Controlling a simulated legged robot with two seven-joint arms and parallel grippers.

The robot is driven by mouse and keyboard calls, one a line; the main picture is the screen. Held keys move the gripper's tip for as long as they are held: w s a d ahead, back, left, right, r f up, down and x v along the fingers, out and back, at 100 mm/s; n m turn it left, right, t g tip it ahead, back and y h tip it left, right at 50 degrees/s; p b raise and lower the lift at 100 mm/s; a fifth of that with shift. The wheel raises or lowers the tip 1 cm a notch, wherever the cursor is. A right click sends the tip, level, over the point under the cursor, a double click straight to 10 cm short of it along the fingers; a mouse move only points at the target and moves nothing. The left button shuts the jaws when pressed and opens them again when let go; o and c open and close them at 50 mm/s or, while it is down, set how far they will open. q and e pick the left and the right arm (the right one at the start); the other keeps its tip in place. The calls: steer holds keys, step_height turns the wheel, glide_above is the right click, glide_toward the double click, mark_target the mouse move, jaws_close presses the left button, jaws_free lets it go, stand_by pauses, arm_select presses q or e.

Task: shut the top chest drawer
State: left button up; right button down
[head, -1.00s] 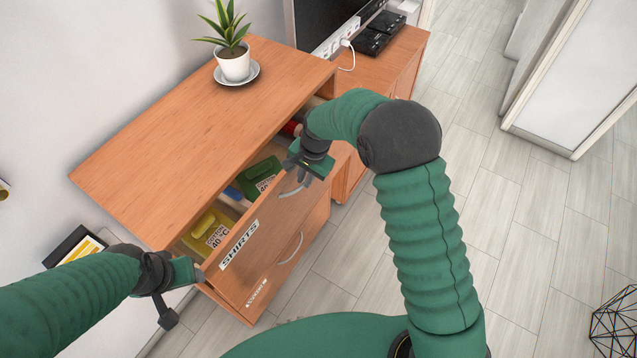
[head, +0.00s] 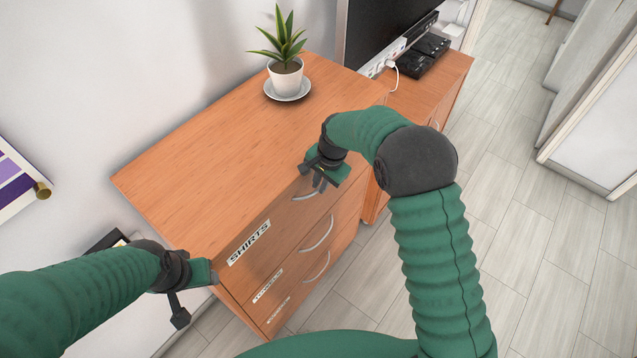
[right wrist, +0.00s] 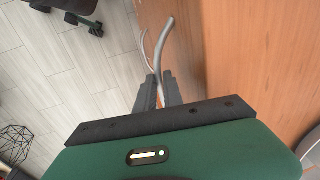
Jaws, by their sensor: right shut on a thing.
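The wooden chest (head: 210,150) stands against the wall. Its top drawer (head: 272,246), labelled SHIRTS, sits flush with the chest front, with no gap visible in the head view. My right gripper (head: 318,183) is at the top drawer's curved metal handle (head: 306,196). The right wrist view shows its fingers (right wrist: 161,92) shut on the handle (right wrist: 158,62). My left gripper (head: 213,276) is beside the chest's near left corner; its fingers are too small and edge-on to tell whether they are open.
Lower drawers (head: 290,285) have similar handles and look shut. A potted plant (head: 286,75) on a saucer stands on the chest top. A lower cabinet (head: 425,85) with black boxes adjoins at the right. The tiled floor (head: 540,260) at right is clear.

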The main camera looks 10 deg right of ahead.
steer(key=shift+w+d, duration=0.1)
steer(key=shift+d, duration=0.1)
steer(key=c, duration=1.6)
jaws_free()
arm_select(q)
steer(key=shift+d, duration=0.35)
arm_select(e)
steer(key=shift+o, duration=0.6)
steer(key=shift+d, duration=0.1)
arm_select(q)
steer(key=b+x, duration=0.2)
steer(key=s+b+x, duration=0.1)
steer(key=b+x, duration=0.1)
steer(key=shift+a+f, duration=0.1)
steer(key=shift+f, duration=0.05)
arm_select(e)
step_height(320, 180, up, 16)
steer(key=s+d, duration=0.2)
steer(key=shift+s+d+r, duration=0.15)
steer(key=shift+s, duration=0.1)
